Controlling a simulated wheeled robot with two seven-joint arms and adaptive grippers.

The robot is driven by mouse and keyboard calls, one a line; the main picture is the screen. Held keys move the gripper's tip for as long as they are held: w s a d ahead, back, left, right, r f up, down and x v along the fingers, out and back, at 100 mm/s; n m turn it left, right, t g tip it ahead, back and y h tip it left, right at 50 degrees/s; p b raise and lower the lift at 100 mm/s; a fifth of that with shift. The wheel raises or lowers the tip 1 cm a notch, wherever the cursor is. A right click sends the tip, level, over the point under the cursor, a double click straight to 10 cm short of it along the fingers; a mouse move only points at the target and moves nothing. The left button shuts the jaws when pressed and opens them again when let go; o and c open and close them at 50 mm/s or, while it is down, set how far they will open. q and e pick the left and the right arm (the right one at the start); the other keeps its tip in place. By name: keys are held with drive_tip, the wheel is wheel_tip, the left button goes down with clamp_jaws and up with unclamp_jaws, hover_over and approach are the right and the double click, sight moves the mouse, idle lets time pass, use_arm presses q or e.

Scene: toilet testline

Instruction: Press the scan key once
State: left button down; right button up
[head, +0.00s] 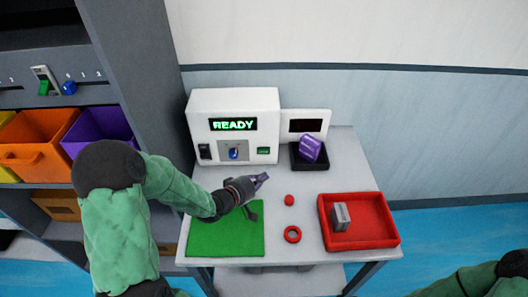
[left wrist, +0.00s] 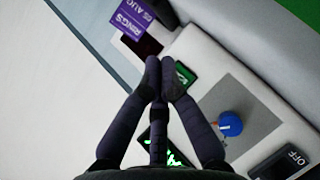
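The white machine (head: 235,108) stands at the back left of the table, with a lit green "READY" display (head: 233,124). A small green key (head: 264,151), which I take as the scan key, is at the right of its front. My left gripper (head: 263,178) is in front of the machine, below the key in the head view. In the left wrist view its fingertips (left wrist: 161,77) are together and empty, next to the green key (left wrist: 186,74) and partly covering it. I cannot tell whether they touch it. My right gripper is out of view.
A blue knob (head: 233,153) and black switch (head: 205,151), marked OFF, are left of the key.

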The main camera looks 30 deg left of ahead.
sight(267, 154)
use_arm(q)
drive_tip(key=w+a, duration=0.1)
drive_tip(key=w, duration=0.1)
drive_tip(key=w+a, duration=0.1)
drive_tip(key=w, duration=0.1)
drive_tip(key=w+a, duration=0.1)
drive_tip(key=shift+w+a, duration=0.25)
drive_tip(key=shift+w, duration=0.15)
drive_tip(key=shift+w+a, duration=0.45)
drive_tip(key=shift+w, duration=0.2)
drive_tip(key=shift+w, duration=0.1)
idle(0.8)
drive_tip(key=shift+w+a+p, duration=0.2)
drive_tip(key=shift+w+p, duration=0.05)
drive_tip(key=shift+p, duration=0.1)
drive_tip(key=shift+w+a, duration=0.2)
drive_tip(key=shift+w, duration=0.1)
idle(0.7)
drive_tip(key=shift+s, duration=0.15)
drive_tip(key=shift+s+d+p, duration=0.35)
drive_tip(key=shift+s+p, duration=0.1)
drive_tip(key=shift+s, duration=0.1)
